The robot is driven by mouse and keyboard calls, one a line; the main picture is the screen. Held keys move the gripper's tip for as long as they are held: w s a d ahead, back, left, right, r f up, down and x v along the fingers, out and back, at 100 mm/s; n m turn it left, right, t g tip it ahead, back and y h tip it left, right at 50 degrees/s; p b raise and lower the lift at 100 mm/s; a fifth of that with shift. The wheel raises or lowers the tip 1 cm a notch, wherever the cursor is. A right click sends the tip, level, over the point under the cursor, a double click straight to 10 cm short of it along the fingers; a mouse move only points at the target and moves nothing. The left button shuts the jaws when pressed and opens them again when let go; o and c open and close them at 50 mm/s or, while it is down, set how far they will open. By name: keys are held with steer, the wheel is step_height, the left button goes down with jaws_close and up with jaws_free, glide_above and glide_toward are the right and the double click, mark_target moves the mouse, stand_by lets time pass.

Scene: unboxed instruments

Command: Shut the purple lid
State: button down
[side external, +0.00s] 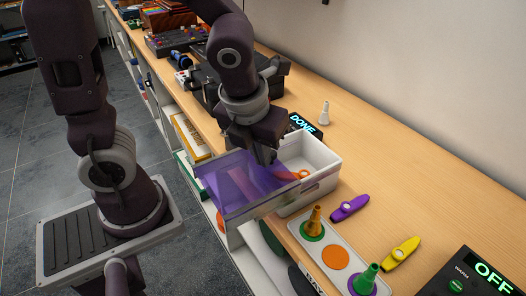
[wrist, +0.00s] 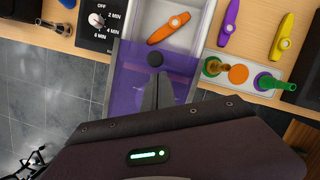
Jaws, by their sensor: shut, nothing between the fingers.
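The see-through purple lid (side external: 232,188) sticks out from the front of a white box (side external: 322,154), past the counter's front edge. The box's top is uncovered, and an orange kazoo (wrist: 168,27) lies inside it.
A purple kazoo (side external: 349,207) and a yellow kazoo (side external: 401,253) lie right of the box. A grey tray (side external: 310,229) with coloured discs and cones stands near the front edge. A timer box reading DONE (side external: 302,124) stands behind my gripper. The counter's back is mostly clear.

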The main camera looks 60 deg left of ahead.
steer(key=shift+w+a, duration=0.15)
steer(key=shift+w, duration=0.1)
steer(key=w, duration=1.3)
steer(key=shift+w, duration=0.35)
steer(key=shift+a, duration=0.1)
steer(key=shift+r, duration=0.1)
